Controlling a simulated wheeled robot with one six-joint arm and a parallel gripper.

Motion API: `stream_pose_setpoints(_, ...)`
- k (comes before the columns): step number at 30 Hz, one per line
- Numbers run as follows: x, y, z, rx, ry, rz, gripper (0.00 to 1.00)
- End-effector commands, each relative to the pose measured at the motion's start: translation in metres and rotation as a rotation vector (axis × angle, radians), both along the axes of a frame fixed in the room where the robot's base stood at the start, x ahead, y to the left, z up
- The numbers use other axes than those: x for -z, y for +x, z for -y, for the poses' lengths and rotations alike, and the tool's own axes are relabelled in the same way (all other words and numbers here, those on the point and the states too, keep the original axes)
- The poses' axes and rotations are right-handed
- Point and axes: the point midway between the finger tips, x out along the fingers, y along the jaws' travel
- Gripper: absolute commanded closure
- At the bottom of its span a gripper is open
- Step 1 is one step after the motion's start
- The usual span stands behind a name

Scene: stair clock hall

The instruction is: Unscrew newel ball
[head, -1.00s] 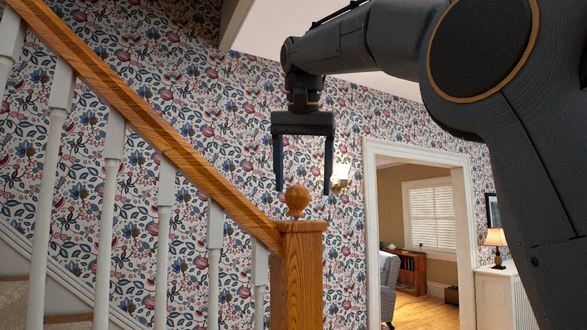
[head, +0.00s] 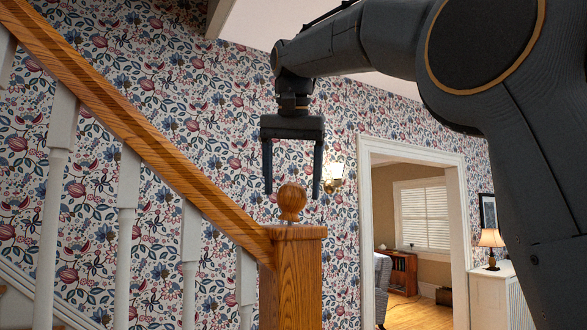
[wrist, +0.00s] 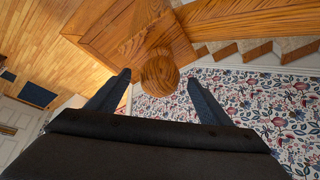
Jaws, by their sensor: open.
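The round wooden newel ball (head: 291,202) sits on top of the square oak newel post (head: 297,275), with a narrow neck between them. My gripper (head: 292,196) points down over the post and is open. In the head view one finger hangs to each side of the ball, with the tips at about its upper half and gaps on both sides. In the wrist view the ball (wrist: 160,76) shows between and just beyond the fingertips (wrist: 158,77). No contact is visible. The ball's far side is hidden.
A sloping oak handrail (head: 140,130) on white balusters (head: 127,230) joins the post from the left. Floral wallpaper stands behind, with a wall lamp (head: 333,175). A white-framed doorway (head: 367,240) and a table lamp (head: 491,240) are at right.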

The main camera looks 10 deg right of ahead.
Motion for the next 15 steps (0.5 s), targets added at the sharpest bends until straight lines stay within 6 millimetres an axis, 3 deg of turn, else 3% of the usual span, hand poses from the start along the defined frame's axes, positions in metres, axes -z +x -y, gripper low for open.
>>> stream_pose_setpoints(6, 0.025, 0.01, 0.002, 0.001, 0.0, -0.001, 0.27)
stream_pose_setpoints(15, 0.036, 0.015, 0.004, 0.004, 0.0, 0.001, 0.27)
